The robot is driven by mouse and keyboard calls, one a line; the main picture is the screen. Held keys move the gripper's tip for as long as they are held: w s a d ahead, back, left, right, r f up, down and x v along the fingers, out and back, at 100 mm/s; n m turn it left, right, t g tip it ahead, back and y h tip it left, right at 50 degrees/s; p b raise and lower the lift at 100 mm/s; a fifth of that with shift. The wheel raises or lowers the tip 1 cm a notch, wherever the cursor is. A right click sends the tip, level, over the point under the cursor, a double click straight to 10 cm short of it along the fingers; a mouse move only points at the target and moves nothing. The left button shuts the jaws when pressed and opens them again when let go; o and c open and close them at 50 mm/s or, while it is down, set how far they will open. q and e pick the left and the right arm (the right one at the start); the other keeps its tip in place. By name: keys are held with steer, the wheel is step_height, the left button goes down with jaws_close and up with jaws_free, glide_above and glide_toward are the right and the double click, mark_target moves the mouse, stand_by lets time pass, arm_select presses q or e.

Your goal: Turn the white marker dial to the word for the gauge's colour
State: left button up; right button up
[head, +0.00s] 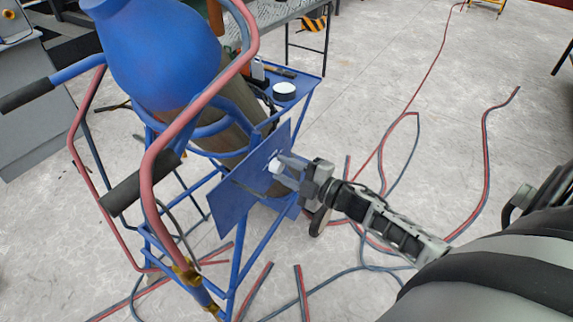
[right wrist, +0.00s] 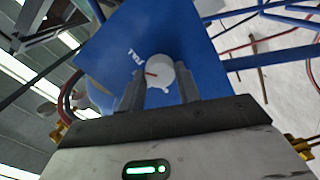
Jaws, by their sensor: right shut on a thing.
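The white marker dial (head: 275,165) is mounted on a blue panel (head: 232,202) on the gas-bottle cart. My right gripper (head: 284,170) reaches it from the right and is shut on the dial. In the right wrist view the dial (right wrist: 160,72) sits between the two fingers, with a short red mark pointing left and a small tab at the bottom. White lettering (right wrist: 136,56) shows on the panel just above and left of the dial; I cannot read the whole word, and other words may be hidden. I cannot make out a gauge for certain. My left gripper is out of view.
A large blue gas bottle (head: 160,50) stands in the cart, behind a red tubular rail (head: 152,185) with black grips. A black disc with a white top (head: 284,89) lies on the blue shelf. Red and dark hoses (head: 485,150) cross the floor at right.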

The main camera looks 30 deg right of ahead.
steer(key=shift+m, duration=0.5)
steer(key=shift+m+p, duration=0.3)
steer(key=o, duration=1)
steer(key=v, duration=1.6)
